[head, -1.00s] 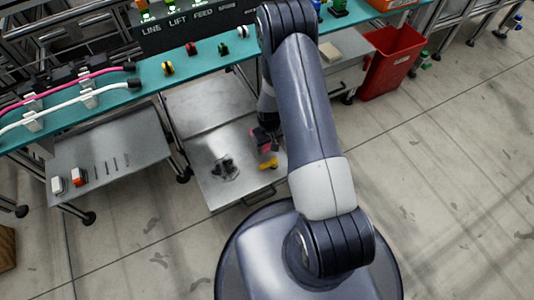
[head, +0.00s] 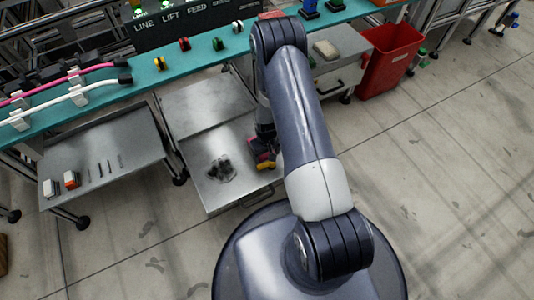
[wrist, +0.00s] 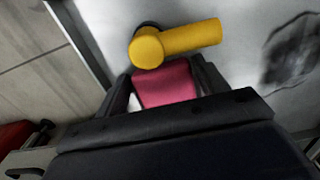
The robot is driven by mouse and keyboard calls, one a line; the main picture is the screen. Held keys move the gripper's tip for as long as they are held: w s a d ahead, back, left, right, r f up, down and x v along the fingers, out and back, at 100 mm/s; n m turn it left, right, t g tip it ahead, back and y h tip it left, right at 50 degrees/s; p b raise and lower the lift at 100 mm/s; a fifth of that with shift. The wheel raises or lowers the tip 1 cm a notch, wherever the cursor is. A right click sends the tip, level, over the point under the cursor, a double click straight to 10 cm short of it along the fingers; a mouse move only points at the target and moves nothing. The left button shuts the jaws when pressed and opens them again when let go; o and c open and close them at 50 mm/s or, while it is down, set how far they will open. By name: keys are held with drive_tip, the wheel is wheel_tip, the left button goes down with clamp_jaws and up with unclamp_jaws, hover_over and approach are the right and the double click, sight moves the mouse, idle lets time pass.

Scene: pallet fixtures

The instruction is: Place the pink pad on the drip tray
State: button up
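The pink pad (wrist: 167,84) sits between the two fingers of my gripper (wrist: 166,88) in the wrist view, and the fingers are closed on its sides. In the head view the pad is small and partly hidden by my gripper (head: 263,150). The steel tray (head: 238,188), which looks like the drip tray, lies low under the bench, with a dark stain (head: 221,170) on its surface. My gripper is over its right part. A yellow elbow-shaped piece (wrist: 178,43) is just beyond the pad; I cannot tell whether they touch.
A teal bench (head: 205,53) with small coloured parts runs behind the tray. A lower steel shelf (head: 105,165) stands to the left, with a white and an orange block. A red bin (head: 390,58) stands at the back right.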

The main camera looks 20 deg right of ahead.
drive_tip(key=shift+o, duration=1.4)
wheel_tip(320, 180, up, 12)
drive_tip(key=p, duration=0.5)
drive_tip(key=shift+r, duration=0.2)
